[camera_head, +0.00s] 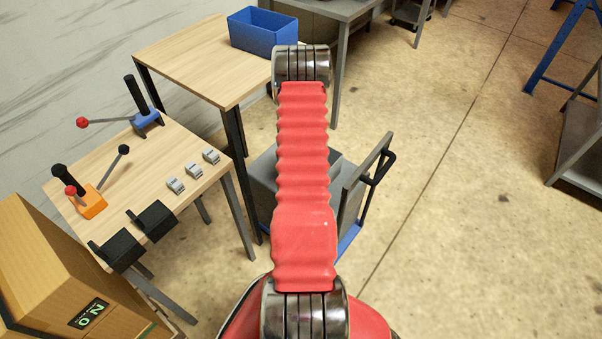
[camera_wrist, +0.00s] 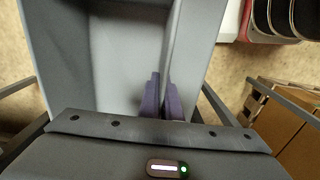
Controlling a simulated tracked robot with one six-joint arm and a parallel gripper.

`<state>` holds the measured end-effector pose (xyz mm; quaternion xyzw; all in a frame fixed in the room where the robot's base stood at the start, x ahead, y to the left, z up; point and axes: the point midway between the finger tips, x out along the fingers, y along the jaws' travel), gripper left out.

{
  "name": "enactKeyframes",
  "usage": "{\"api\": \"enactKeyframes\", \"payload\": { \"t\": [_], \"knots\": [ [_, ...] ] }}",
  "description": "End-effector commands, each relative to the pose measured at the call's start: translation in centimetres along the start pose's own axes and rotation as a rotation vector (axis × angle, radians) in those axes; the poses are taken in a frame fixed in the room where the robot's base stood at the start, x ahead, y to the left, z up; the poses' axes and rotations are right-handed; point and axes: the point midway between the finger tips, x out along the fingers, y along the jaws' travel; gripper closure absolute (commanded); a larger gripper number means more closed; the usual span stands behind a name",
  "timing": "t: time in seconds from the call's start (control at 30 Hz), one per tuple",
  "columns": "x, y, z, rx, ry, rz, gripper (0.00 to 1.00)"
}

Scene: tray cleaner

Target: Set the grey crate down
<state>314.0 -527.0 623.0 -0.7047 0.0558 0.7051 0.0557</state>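The grey crate (camera_head: 263,190) shows partly behind my red arm in the head view, beside the wooden tables. In the wrist view its pale grey inside (camera_wrist: 118,60) fills the upper middle. My gripper (camera_wrist: 161,97) shows there as two dark purple fingers close together, with a crate wall running down between them. The fingers look closed on that wall. In the head view my gripper is hidden behind my arm. I cannot see the crate's underside or what it rests on.
A blue bin (camera_head: 262,38) stands on the far wooden table (camera_head: 190,65). The near table (camera_head: 115,165) carries levers and small grey blocks. A black handle (camera_head: 378,166) and blue frame (camera_head: 350,240) are right of the crate. The floor (camera_head: 460,190) to the right is clear.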

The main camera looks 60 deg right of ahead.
Motion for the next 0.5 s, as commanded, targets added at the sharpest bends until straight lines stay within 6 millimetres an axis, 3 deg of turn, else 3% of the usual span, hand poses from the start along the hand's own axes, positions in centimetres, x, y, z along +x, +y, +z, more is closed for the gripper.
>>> {"api": "enactKeyframes", "payload": {
  "t": [0.17,0.5],
  "knots": [
    [1.9,0.1,0.0,0.000,0.001,0.001,1.00],
    [2.1,0.1,0.0,0.001,0.001,0.001,1.00]
  ]
}}
